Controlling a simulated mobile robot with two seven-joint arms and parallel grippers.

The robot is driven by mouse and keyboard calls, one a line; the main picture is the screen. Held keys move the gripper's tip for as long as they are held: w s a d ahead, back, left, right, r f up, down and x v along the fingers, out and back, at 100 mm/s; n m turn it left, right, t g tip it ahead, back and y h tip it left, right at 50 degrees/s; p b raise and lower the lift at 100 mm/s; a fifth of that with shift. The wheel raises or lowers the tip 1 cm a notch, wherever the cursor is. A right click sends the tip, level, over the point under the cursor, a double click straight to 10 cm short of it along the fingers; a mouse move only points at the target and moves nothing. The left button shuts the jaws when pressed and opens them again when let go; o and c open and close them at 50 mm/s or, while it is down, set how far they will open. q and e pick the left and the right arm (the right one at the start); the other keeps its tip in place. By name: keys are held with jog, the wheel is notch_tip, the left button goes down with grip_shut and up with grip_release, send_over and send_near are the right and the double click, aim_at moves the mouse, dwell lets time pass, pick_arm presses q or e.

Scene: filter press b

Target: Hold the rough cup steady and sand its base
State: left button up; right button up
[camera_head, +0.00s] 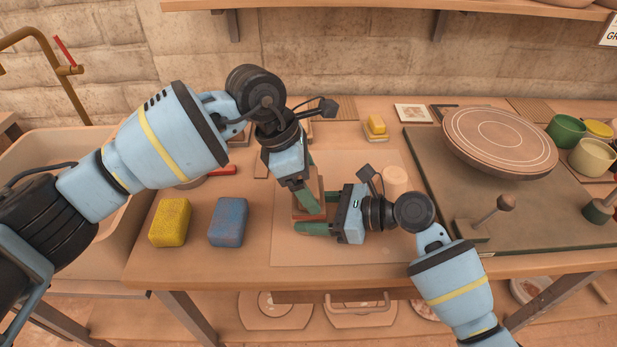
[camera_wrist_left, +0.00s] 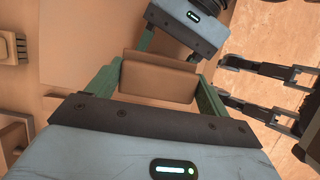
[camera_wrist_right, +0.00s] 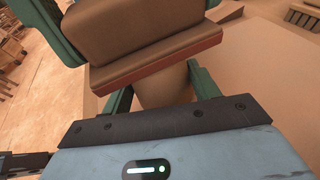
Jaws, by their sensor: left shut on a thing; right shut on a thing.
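My left gripper (camera_head: 310,190) reaches down from the upper left and is shut on a brown sanding block (camera_head: 310,207). The block spans the green fingers in the left wrist view (camera_wrist_left: 158,80). In the right wrist view, the block (camera_wrist_right: 150,65) has a reddish underside and lies across the top of the rough cup (camera_wrist_right: 165,84). My right gripper (camera_head: 322,213) comes in from the right, low over the table, and is shut on this tan cup. The block hides the cup's base, and I cannot tell if they touch. The head view mostly hides the cup.
A yellow sponge (camera_head: 170,222) and a blue sponge (camera_head: 228,222) lie left of the grippers. A light tan cylinder (camera_head: 395,180) stands just behind my right wrist. A round wheel (camera_head: 498,140) and several cups are at the right. The board's front part (camera_head: 340,252) is clear.

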pick_arm(q)
jog(key=shift+w, duration=0.15)
jog(key=shift+w+f, duration=0.1)
jog(key=shift+w, duration=0.3)
jog(key=shift+s, duration=0.15)
jog(key=shift+s, duration=0.9)
jog(key=shift+w, duration=0.1)
jog(key=shift+w, duration=0.95)
jog(key=shift+s, duration=0.1)
jog(key=shift+s, duration=0.95)
